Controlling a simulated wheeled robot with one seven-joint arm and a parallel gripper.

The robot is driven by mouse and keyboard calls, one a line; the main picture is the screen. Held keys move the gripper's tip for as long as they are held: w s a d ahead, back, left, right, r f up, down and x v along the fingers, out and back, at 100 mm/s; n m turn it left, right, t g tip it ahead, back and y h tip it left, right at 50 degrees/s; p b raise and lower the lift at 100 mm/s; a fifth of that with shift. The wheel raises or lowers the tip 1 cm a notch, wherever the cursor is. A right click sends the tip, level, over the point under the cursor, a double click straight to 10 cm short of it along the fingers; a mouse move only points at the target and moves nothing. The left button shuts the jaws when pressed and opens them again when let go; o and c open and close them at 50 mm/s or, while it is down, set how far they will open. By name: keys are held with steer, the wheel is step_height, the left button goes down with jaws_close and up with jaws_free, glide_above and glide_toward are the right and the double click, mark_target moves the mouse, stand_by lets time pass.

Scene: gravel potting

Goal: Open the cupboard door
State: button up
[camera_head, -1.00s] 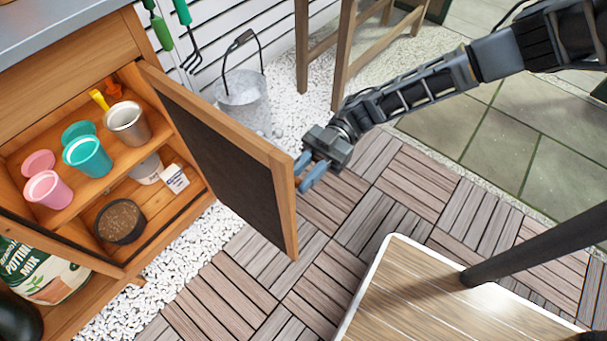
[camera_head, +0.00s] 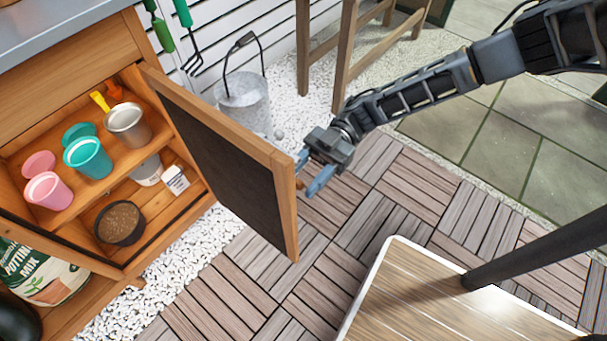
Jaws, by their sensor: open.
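The wooden cupboard door (camera_head: 230,165) with a dark inner panel stands swung wide open, out to the right of the cupboard (camera_head: 82,60). The shelves inside show. My gripper (camera_head: 309,173) is at the door's free edge, its blue fingers apart. One finger is partly hidden behind the door edge, and I cannot tell whether the fingers touch the wood. A small orange-brown bit, perhaps the door's knob, shows between the fingers.
Inside are a pink cup (camera_head: 48,193), a teal cup (camera_head: 88,157), a metal cup (camera_head: 129,124) and a dark pot of soil (camera_head: 120,222). A metal bucket (camera_head: 245,100) stands behind the door. A wood-topped table (camera_head: 425,295) is at the lower right. Deck tiles between are clear.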

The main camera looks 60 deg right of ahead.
steer(key=d, duration=0.7)
steer(key=shift+s+d, duration=0.25)
steer(key=shift+s, duration=0.15)
